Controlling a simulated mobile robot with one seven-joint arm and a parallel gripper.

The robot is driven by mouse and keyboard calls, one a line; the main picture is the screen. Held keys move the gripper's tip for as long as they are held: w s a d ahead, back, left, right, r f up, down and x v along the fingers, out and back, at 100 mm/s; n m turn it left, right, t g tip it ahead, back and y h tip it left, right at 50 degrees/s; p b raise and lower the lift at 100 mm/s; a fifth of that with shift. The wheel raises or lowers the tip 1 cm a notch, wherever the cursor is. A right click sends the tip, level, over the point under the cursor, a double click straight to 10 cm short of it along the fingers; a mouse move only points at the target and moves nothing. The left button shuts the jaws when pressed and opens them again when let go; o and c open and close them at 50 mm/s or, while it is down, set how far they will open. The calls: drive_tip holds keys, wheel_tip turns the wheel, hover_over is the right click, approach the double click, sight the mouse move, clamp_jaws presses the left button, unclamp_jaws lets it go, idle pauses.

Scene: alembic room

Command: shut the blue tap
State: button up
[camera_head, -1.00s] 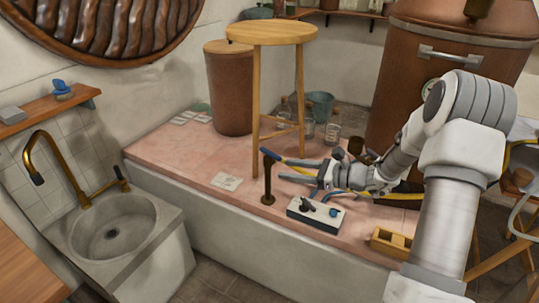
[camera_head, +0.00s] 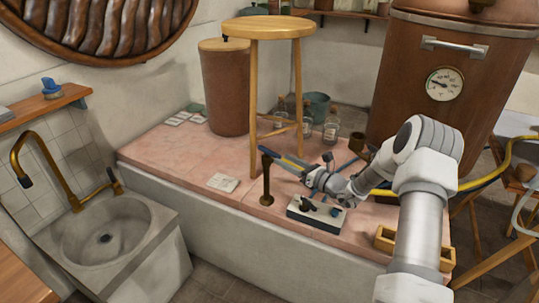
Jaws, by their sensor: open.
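A small pale box (camera_head: 300,219) with taps on top stands near the front edge of the pink-tiled platform. A blue tap (camera_head: 334,212) is on its right part, and a dark lever (camera_head: 308,204) is on its left part. My gripper (camera_head: 304,176) is open and empty, above and behind the box, pointing left toward a dark upright post (camera_head: 267,180). It appears apart from the blue tap. The fingertips are small and partly lost against a blue strip behind them, so their exact gap is unclear.
A wooden stool (camera_head: 270,28) stands on the platform (camera_head: 190,152) behind my gripper. Glass jars (camera_head: 330,131) and a copper vessel with a gauge (camera_head: 445,84) are behind. A wooden tray (camera_head: 385,240) is right of the box. A sink (camera_head: 105,238) is at left.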

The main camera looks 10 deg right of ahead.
sight(269, 152)
drive_tip(key=b+x, duration=0.1)
drive_tip(key=x, duration=0.6)
drive_tip(key=shift+w+a, duration=0.2)
drive_tip(key=shift+w, duration=0.15)
clamp_jaws()
